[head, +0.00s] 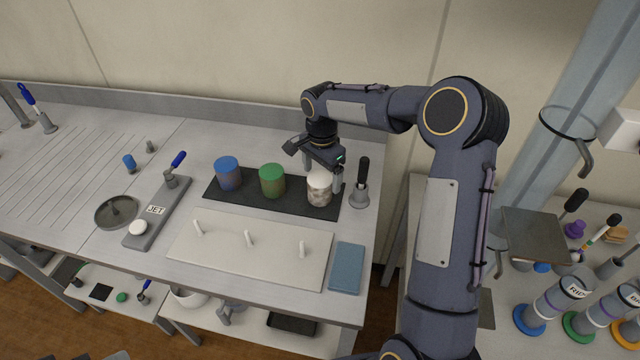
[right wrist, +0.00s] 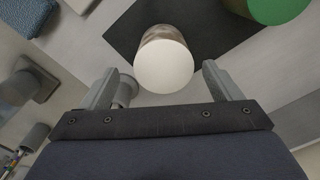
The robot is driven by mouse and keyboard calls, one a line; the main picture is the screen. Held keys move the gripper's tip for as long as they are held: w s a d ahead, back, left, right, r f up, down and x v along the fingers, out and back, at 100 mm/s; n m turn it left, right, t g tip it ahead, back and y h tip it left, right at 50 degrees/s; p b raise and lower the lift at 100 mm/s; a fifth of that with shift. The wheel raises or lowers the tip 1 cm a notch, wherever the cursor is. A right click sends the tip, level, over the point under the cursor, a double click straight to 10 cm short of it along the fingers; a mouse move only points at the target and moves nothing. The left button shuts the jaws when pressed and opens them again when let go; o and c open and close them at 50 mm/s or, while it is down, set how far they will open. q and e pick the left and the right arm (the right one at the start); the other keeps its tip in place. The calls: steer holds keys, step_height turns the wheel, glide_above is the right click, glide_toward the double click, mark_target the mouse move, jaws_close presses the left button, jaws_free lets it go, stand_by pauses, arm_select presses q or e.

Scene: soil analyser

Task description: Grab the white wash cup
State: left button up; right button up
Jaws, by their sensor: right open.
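The white wash cup (head: 319,188) has a white top and a mottled brown-white side. It stands upright at the right end of a black mat (head: 236,204). My right gripper (head: 322,173) is open over and just behind the cup, its fingers near the cup's top. In the right wrist view the cup (right wrist: 163,65) lies ahead of and roughly between the two open fingertips (right wrist: 160,85), with nothing held. A blue cup (head: 227,174) and a green cup (head: 272,181) stand on the same mat to the left. My left gripper is not in view.
A black-handled tool in a grey holder (head: 359,195) stands close to the right of the white cup. In front lie a pale board (head: 275,262) with small white pegs and a blue cloth (head: 347,268). The JET plate (head: 157,212) is at the left.

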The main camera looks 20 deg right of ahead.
mark_target(320, 178)
step_height(320, 178, down, 5)
steer(key=shift+w+a+r+p, duration=0.15)
steer(key=shift+r+p, duration=0.05)
steer(key=shift+p, duration=0.65)
steer(key=shift+f, duration=0.3)
steer(key=shift+c, duration=0.4)
steer(key=c, duration=1.3)
steer(key=shift+r, duration=0.1)
